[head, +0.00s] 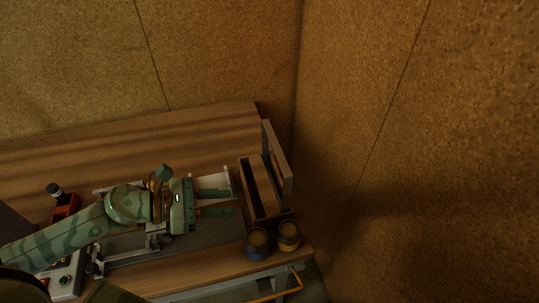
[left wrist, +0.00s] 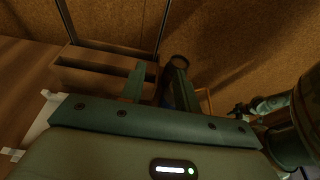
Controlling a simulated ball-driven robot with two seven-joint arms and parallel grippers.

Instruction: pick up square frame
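A square frame (head: 281,163) with a thin dark rim stands upright at the right end of the table, in a dark wooden slotted box (head: 246,189). In the left wrist view its posts (left wrist: 163,28) rise above the box (left wrist: 100,72). My left gripper (head: 232,203) is left of the box, pointing toward it. In the left wrist view its two fingers (left wrist: 160,78) are apart, with nothing held between them. Green parts at the right edge of the left wrist view look like my right arm; its fingers are too small and dark to read.
Two round cups, a dark one (head: 258,243) and a brown one (head: 289,236), stand by the box's near end at the table's front. A metal fixture (head: 125,256) lies under my left arm. Cork walls close off the back and right. The table's back (head: 190,135) is clear.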

